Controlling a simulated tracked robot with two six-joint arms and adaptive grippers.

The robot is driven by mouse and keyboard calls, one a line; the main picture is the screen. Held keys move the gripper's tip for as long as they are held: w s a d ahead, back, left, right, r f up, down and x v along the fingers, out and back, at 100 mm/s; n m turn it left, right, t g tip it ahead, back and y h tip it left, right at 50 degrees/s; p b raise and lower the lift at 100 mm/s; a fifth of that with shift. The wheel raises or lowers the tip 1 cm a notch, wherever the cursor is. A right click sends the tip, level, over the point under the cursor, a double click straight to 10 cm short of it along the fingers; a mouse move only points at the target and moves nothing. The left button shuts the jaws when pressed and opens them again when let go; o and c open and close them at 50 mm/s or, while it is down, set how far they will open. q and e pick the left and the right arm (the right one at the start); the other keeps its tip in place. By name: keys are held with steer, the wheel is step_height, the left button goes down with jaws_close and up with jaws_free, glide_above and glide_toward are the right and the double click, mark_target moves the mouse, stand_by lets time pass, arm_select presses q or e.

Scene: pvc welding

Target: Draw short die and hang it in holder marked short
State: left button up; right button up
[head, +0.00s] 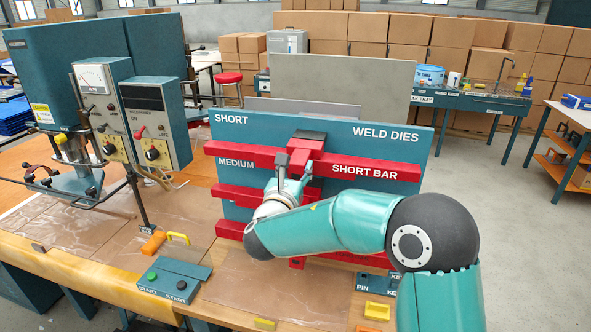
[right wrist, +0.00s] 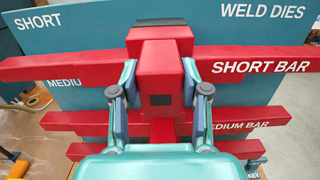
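The short die is a long red bar (head: 375,170) marked SHORT BAR. It lies level across the upper part of the teal WELD DIES board (head: 290,126), below the word SHORT. Its red middle block (right wrist: 160,75) shows in the right wrist view, in front of a dark-topped red holder (right wrist: 158,22). My right gripper (head: 295,174) has one finger on each side of this block, and both appear pressed against it. Whether the bar rests fully on the holder is hidden. My left gripper is not in view.
A red medium bar (right wrist: 240,127) and another red bar lie lower on the board. The press (head: 130,110) with gauge boxes stands at left. A START button box (head: 175,281), an orange-handled tool (head: 153,243) and yellow blocks (head: 377,311) sit on the bench.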

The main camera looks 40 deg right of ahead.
steer(key=shift+r, duration=0.1)
jaws_close()
steer(key=shift+r+y+p, duration=0.3)
steer(key=shift+r+p, duration=0.2)
steer(key=shift+p, duration=0.65)
stand_by(0.6)
